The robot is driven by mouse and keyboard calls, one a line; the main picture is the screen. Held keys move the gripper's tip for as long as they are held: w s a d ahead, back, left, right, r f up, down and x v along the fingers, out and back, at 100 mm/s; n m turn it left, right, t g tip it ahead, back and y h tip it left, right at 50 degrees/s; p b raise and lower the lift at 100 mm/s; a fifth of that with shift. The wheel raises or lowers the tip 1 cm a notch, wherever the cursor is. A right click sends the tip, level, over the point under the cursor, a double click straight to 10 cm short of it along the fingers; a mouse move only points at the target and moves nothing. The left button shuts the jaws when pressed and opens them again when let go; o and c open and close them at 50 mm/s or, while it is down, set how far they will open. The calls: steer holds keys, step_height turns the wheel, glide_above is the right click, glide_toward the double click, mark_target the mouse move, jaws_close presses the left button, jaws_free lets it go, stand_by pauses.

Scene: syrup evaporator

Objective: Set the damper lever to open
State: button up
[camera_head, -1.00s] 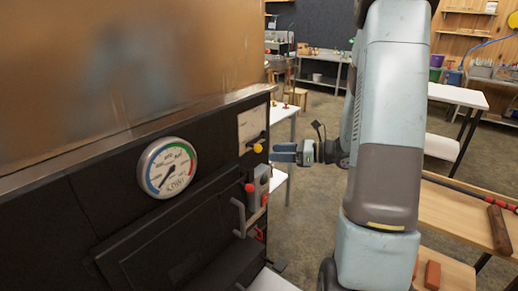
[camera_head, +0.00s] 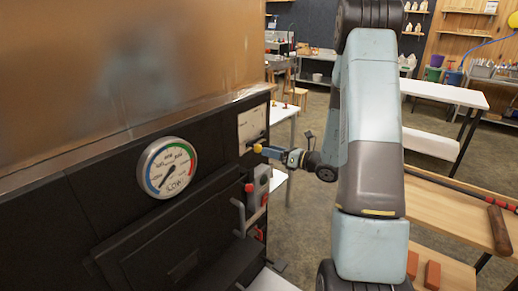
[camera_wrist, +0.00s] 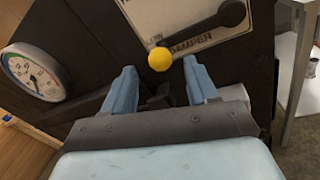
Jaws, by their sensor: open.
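The damper lever is a dark arm (camera_wrist: 215,24) with a yellow ball knob (camera_wrist: 159,59), in front of a pale plate (camera_wrist: 180,12) lettered "DAMPER". In the wrist view the knob is at the left end of the lever, just beyond and between my fingertips. My gripper (camera_wrist: 160,82) is open, with one blue finger on each side below the knob. In the head view my gripper (camera_head: 284,156) points left at the knob (camera_head: 257,148), close to it; contact cannot be told. The plate (camera_head: 252,125) is on the dark front panel, partly covered by the lever.
A round gauge (camera_head: 167,168) is on the panel to the left. A red-knobbed latch and handle (camera_head: 252,200) stick out below the damper plate. A wooden bench (camera_head: 450,210) with red bricks is at right. Open floor (camera_head: 310,220) lies between.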

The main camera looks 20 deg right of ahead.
mark_target(259, 148)
steer(key=shift+x, duration=2.95)
steer(key=shift+c, duration=0.4)
jaws_close()
